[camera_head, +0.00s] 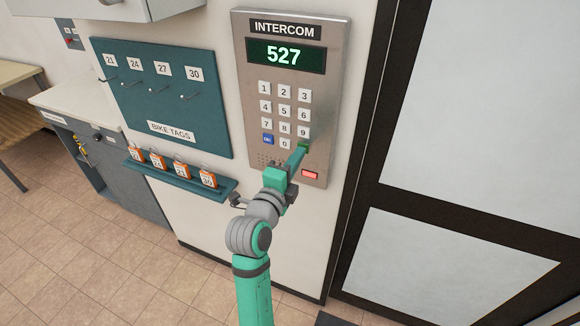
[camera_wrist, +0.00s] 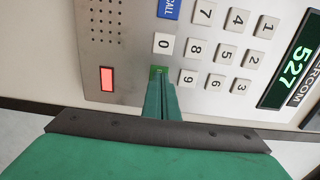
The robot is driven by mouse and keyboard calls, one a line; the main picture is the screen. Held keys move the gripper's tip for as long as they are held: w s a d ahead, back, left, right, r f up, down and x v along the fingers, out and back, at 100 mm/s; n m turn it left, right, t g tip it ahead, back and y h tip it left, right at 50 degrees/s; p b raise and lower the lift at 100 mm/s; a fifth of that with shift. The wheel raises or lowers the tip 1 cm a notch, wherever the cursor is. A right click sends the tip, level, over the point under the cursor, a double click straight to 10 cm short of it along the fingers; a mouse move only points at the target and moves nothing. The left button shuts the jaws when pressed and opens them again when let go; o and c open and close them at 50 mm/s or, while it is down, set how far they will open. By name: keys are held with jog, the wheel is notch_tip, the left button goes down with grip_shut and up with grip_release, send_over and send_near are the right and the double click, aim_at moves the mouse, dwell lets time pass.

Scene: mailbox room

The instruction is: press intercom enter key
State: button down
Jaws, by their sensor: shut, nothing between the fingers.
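The intercom (camera_head: 284,190) is a grey metal wall panel with a keypad. Its display (camera_head: 285,55) reads 527, and it also shows in the wrist view (camera_wrist: 298,63). The green enter key (camera_head: 305,142) sits at the keypad's lower right, beside the 0 key; in the wrist view a strip of the green key (camera_wrist: 158,69) shows just beyond my fingertips. My gripper (camera_head: 301,152) is shut and empty, its green fingers pointing at this key. The fingertips (camera_wrist: 160,77) cover most of the key, and I cannot tell whether they touch it.
A blue call key (camera_head: 267,139) and a red light or button (camera_head: 309,174) are near on the panel. A teal bike tag board (camera_head: 200,125) and a shelf (camera_head: 222,191) with several orange tags are left. A dark door frame (camera_head: 350,150) stands right.

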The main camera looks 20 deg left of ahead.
jog(key=shift+w, duration=0.35)
jog(key=shift+w, duration=0.1)
jog(key=shift+w+d+r, duration=0.1)
jog(key=shift+w+r, duration=0.05)
jog(key=shift+w, duration=0.35)
jog(key=shift+r, duration=0.1)
jog(key=s, duration=1.4)
jog(key=shift+s+a+f, duration=0.2)
jog(key=shift+s+a, duration=0.15)
